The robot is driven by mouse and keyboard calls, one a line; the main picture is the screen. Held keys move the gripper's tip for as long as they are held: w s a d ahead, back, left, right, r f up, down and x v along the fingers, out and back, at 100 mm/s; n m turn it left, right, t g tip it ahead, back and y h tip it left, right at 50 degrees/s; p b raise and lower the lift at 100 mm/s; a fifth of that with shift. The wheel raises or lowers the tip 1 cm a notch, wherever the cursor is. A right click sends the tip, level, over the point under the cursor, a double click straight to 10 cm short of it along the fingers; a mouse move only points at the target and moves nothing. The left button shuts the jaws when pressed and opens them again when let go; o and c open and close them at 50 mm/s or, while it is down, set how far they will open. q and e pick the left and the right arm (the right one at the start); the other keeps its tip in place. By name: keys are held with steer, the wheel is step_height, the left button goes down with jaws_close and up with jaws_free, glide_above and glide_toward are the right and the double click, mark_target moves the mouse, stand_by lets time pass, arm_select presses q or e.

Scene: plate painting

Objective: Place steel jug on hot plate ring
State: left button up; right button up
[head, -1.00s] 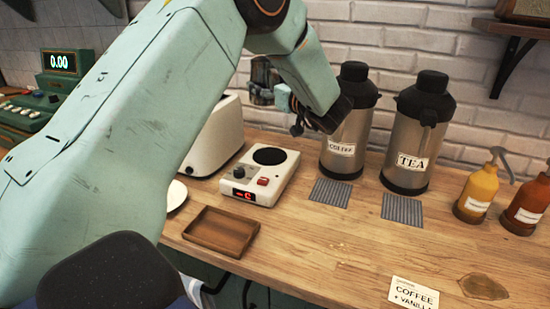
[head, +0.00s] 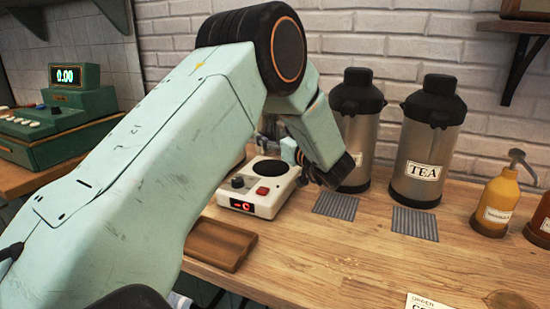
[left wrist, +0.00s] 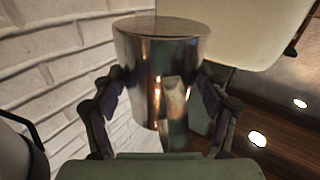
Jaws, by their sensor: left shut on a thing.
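The shiny steel jug (left wrist: 160,75) fills the middle of the left wrist view, between the two dark fingers of my left gripper (left wrist: 158,105), which is shut on it. In the head view my left gripper (head: 288,150) is low at the hot plate's back right, largely hidden by my own arm. Only a small dark part of the jug (head: 268,128) shows there, above the back of the plate; I cannot tell whether it touches. The white hot plate (head: 262,202) has a round black ring (head: 269,171) on top, a knob and a lit red display. My right gripper is not in view.
Coffee (head: 355,130) and tea (head: 428,145) dispensers stand right of the plate, with grey mats (head: 337,206) before them. A wooden tray (head: 220,246) lies in front. Syrup bottles (head: 497,205) stand at right.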

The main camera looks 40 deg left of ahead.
mark_target(274, 152)
arm_select(q)
steer(key=shift+a+f, duration=0.2)
steer(key=shift+f, duration=0.4)
steer(key=shift+a+f, duration=0.2)
steer(key=shift+f, duration=0.35)
steer(key=shift+s+d+f+b, duration=0.1)
steer(key=shift+d+f+b, duration=0.1)
steer(key=shift+f, duration=0.25)
steer(key=shift+d+f+b, duration=0.1)
steer(key=shift+f+b, duration=0.05)
steer(key=shift+f, duration=0.65)
steer(key=shift+w+a+f, duration=0.15)
steer(key=shift+w+f, duration=0.05)
steer(key=shift+w, duration=0.05)
steer(key=o, duration=1.1)
steer(key=shift+s+a, duration=0.1)
steer(key=o, duration=0.4)
steer(key=shift+s+d+r, duration=0.15)
steer(key=shift+d, duration=0.05)
steer(key=shift+c, duration=0.2)
steer(key=shift+a, duration=0.1)
steer(key=v, duration=1.2)
steer(key=shift+p, duration=0.35)
